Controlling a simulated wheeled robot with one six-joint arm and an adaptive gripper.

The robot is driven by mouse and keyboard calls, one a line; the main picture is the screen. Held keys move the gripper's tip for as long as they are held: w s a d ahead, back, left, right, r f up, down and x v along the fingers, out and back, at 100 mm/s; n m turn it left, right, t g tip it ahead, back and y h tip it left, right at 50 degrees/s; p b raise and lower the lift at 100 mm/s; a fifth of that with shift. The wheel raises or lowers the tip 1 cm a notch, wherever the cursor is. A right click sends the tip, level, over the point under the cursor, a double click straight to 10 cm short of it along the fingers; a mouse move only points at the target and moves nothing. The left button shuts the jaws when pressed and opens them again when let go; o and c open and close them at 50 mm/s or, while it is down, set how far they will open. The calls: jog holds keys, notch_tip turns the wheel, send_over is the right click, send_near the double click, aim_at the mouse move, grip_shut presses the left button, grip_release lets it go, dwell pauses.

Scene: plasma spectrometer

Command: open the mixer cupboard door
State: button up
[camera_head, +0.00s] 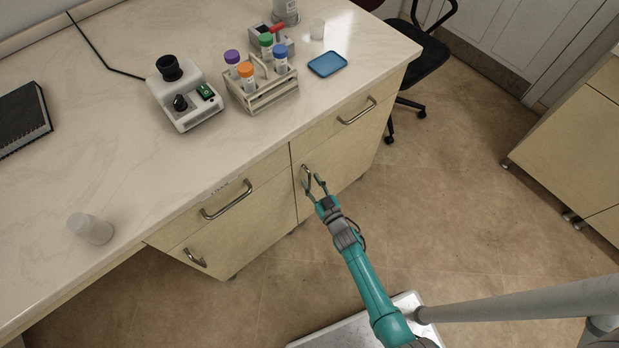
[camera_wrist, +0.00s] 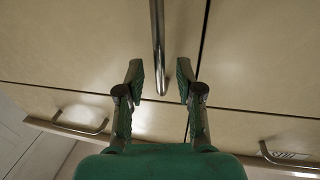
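The cupboard door (camera_head: 340,160) below the right drawer is shut, with a metal handle (camera_head: 305,174) near its left edge. My gripper (camera_head: 313,180) is open at this handle, with its arm reaching up from below. In the wrist view the handle (camera_wrist: 157,40) appears as a bar between the open fingers of my gripper (camera_wrist: 160,70). There is a gap on each side, and contact is not visible. The mixer (camera_head: 185,95), a white device with a black cup, stands on the counter above. Another shut cupboard door (camera_head: 215,242) with its own handle (camera_head: 194,258) is at the left.
The right drawer (camera_head: 330,127) and left drawer (camera_head: 230,195) above the doors are shut, with protruding handles. A tube rack (camera_head: 265,90), blue tray (camera_head: 327,64) and bottle (camera_head: 92,230) stand on the counter (camera_head: 120,150). The floor (camera_head: 470,190) right of the door is open; a chair (camera_head: 425,60) stands behind.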

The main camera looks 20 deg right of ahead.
jog(key=shift+w+a, duration=0.1)
jog(key=shift+w, duration=0.9)
grip_shut()
jog(key=shift+s, duration=0.1)
